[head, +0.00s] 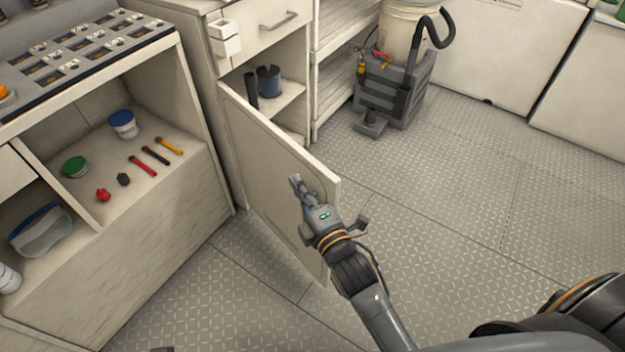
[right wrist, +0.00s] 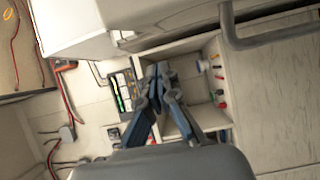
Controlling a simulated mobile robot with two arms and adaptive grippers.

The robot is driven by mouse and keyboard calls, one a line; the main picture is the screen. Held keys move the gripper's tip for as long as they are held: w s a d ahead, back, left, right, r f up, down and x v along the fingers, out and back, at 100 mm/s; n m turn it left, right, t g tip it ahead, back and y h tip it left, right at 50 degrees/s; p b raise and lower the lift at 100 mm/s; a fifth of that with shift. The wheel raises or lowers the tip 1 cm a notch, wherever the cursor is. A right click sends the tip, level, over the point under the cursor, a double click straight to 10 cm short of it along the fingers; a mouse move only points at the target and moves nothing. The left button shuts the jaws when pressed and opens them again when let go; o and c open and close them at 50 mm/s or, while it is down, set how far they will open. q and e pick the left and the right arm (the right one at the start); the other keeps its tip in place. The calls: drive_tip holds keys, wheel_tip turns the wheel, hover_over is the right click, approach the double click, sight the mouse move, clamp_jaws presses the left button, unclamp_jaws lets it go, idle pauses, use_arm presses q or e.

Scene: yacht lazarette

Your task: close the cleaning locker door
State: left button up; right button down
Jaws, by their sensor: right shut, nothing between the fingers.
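The cleaning locker door (head: 265,165) is an off-white panel standing open in the head view, swung out from the locker's left side. Its free edge points toward the lower right, over the floor. My right gripper (head: 296,182) is shut and empty. It overlaps the door's visible face near the free edge; I cannot tell whether it touches. In the right wrist view the shut fingers (right wrist: 158,82) show in the middle. My left gripper is not in view.
A drawer (head: 265,30) with a bar handle sits above the locker. The patterned floor (head: 450,210) on the right is clear.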

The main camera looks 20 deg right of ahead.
sight(314, 179)
drive_tip(key=shift+w+d, duration=0.25)
drive_tip(key=shift+d, duration=0.6)
drive_tip(key=shift+w+d, duration=0.25)
drive_tip(key=shift+d, duration=0.6)
drive_tip(key=shift+d, duration=0.1)
